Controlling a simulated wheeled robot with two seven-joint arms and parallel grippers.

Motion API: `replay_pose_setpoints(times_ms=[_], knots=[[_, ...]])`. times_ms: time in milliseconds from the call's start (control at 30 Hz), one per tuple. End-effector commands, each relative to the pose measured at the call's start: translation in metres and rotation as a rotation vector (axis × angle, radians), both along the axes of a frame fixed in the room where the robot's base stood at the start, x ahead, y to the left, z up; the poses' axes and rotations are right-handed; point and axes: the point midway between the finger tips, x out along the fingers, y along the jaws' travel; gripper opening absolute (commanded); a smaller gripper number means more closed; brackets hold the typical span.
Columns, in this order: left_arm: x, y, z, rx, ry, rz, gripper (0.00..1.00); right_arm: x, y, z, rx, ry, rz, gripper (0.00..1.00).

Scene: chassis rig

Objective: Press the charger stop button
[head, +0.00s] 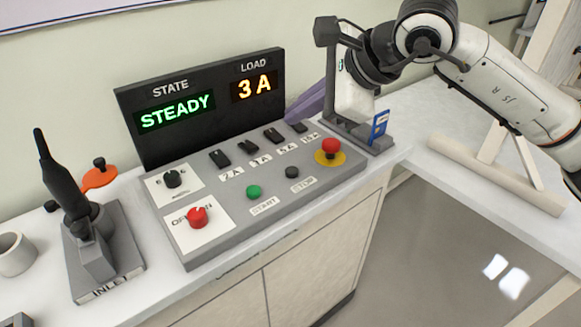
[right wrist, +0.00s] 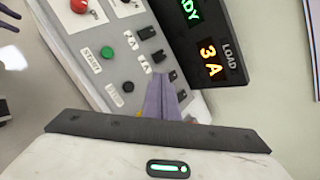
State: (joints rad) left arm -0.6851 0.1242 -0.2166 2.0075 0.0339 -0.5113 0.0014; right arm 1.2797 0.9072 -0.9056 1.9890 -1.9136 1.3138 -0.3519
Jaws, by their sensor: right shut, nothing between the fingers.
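The stop button (head: 292,172) is a small black round button by the STOP label on the grey charger panel (head: 222,227). It also shows in the right wrist view (right wrist: 127,87), clear and just left of my fingers. Contact with the panel cannot be told. My left gripper is outside the head view; purplish prongs at the wrist view's left edge may be it.
The green start button (head: 254,191) is left of stop; a red mushroom button (head: 331,147) on yellow is to its right. Black switches line the panel. The display (head: 205,103) reads STEADY, 3 A. A black charger plug (head: 70,185) stands in the inlet block at left.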

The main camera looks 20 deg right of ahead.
Motion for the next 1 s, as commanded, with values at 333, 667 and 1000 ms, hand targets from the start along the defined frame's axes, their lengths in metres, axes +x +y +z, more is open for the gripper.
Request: replay_pose_setpoints(times_ms=[333,667,1000], knots=[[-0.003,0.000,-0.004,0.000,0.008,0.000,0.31,0.000,0.001,-0.002,0.004,0.002,0.002,0.00],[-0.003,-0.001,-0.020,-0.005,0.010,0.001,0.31,-0.001,0.001,-0.032,0.005,0.004,0.002,0.00],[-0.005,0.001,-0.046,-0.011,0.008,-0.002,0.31,-0.001,0.001,-0.082,0.006,0.003,0.002,0.00]])
